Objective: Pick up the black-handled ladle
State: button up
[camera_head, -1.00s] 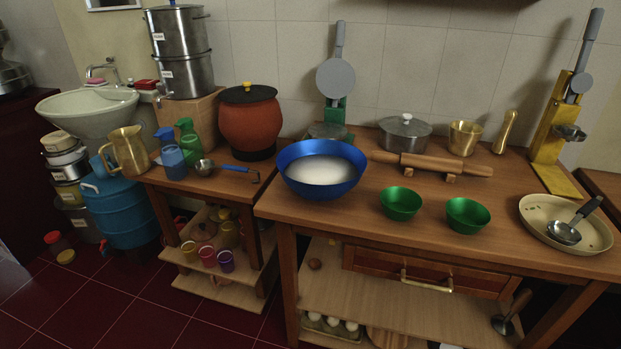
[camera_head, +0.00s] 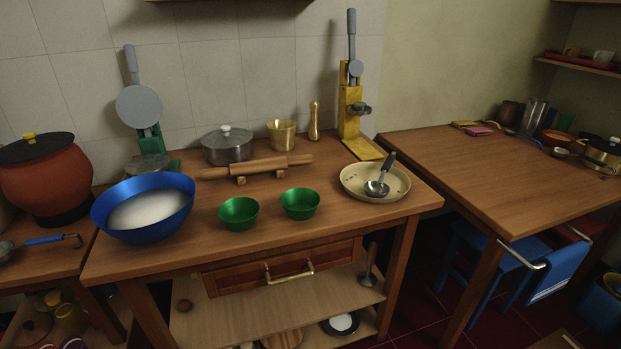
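The black-handled ladle (camera_head: 376,187) lies in a shallow cream-coloured dish (camera_head: 350,193) near the right end of the wooden table. Its round metal bowl rests on the dish, and its black handle (camera_head: 387,162) points up and slightly right, towards the back. A second ladle with a blue handle (camera_head: 44,240) lies on a lower table at the far left. My gripper is not in the head camera view.
Two green bowls (camera_head: 239,214), (camera_head: 299,203) and a blue bowl of white powder (camera_head: 143,229) stand left of the dish. A yellow press (camera_head: 350,125) stands behind it. A rolling pin (camera_head: 256,167) lies further left. Another table (camera_head: 480,175), mostly bare, stands at right.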

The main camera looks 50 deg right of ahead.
aim_at(378, 189)
jog(key=i, duration=0.35)
jog(key=i+z, duration=0.3)
jog(key=z, duration=0.15)
jog(key=i+j+z, duration=0.2)
jog(key=z, duration=0.2)
jog(key=i+z, duration=0.1)
jog(key=z, duration=1.7)
